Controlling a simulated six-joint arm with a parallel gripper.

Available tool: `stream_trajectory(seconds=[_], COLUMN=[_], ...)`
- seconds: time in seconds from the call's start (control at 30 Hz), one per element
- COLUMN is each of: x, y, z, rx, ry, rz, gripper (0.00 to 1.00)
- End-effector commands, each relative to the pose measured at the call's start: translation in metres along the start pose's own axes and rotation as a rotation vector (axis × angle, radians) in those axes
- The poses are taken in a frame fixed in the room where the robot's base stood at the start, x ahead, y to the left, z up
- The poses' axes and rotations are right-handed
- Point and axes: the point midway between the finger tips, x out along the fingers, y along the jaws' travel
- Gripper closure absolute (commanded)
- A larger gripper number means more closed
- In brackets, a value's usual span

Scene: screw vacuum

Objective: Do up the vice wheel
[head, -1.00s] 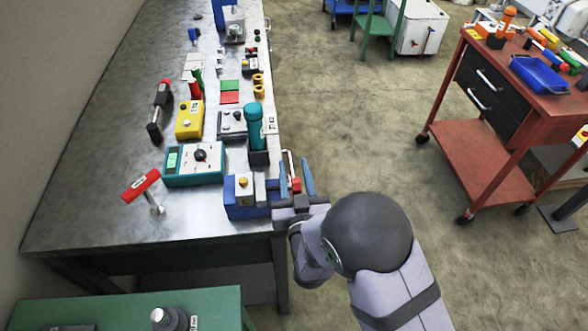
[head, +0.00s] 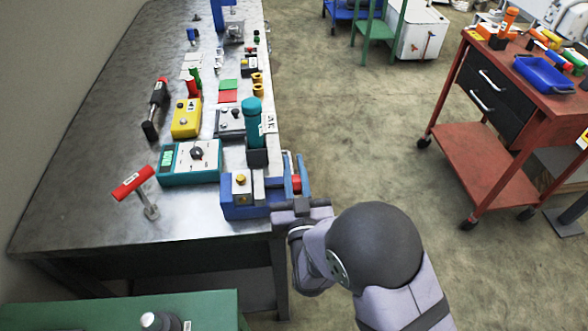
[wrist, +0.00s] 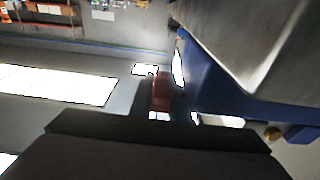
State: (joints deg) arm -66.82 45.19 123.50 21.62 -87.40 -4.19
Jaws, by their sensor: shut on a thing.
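The blue vice (head: 240,190) stands at the near right corner of the steel bench, with a brass knob on top. Its wheel side faces right, where a red part (head: 296,184) of the vice wheel shows between my fingers. My gripper (head: 295,165) is shut on that red part, beside the vice and just past the bench edge. In the wrist view the red part (wrist: 162,92) is dim, just beyond the dark gripper body, with the blue vice (wrist: 215,95) to its right. The rest of the wheel is mostly hidden by the fingers.
A teal bottle (head: 252,120) in a dark holder stands right behind the vice. The floor right of the bench is clear up to the red cart (head: 480,170).

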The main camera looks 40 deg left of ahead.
Motion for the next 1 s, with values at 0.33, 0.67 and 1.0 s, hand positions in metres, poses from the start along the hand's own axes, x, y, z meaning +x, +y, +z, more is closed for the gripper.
stream_trajectory(seconds=[0.33,0.67,1.0], x=[0.000,-0.010,-0.053], y=[0.000,-0.001,-0.001], z=[0.000,0.001,0.002], rx=[0.000,0.000,-0.001], ry=[-0.002,-0.002,-0.003], rz=[0.000,-0.001,-0.003], gripper=[0.66,0.66,0.66])
